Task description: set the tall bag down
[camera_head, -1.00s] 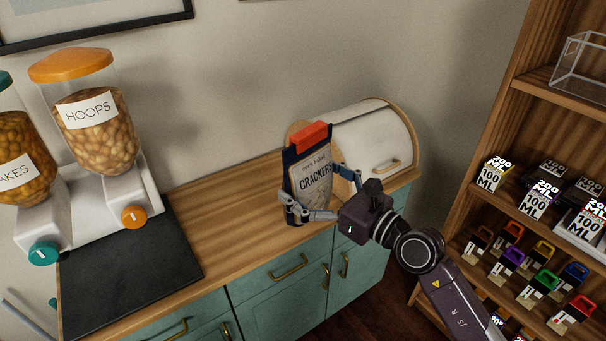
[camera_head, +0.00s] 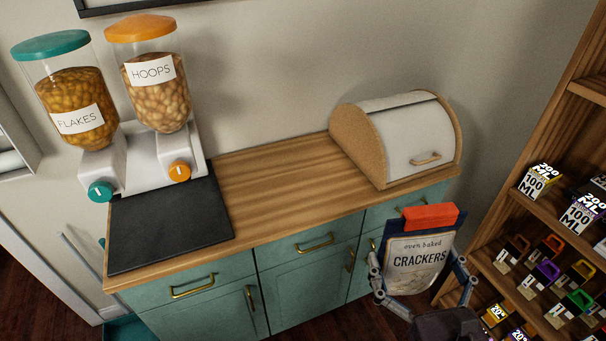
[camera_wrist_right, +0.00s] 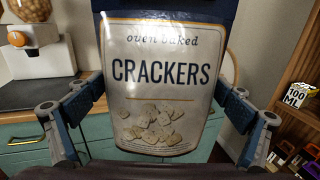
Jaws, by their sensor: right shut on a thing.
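The tall bag (camera_head: 418,262) is a dark blue cracker bag with a pale label and a red clip on top. My right gripper (camera_head: 420,284) is shut on its sides and holds it upright in front of the counter's right end, apart from the worktop. In the right wrist view the bag (camera_wrist_right: 160,85) fills the middle, with a finger of my gripper (camera_wrist_right: 158,112) on each side. The bag's base is hidden in the head view. My left gripper is not in view.
The wooden counter (camera_head: 275,190) has clear room between the black mat (camera_head: 170,228) with two cereal dispensers (camera_head: 155,85) and the bread box (camera_head: 410,135). A wooden shelf unit (camera_head: 530,215) with small boxes and coloured clips stands at right.

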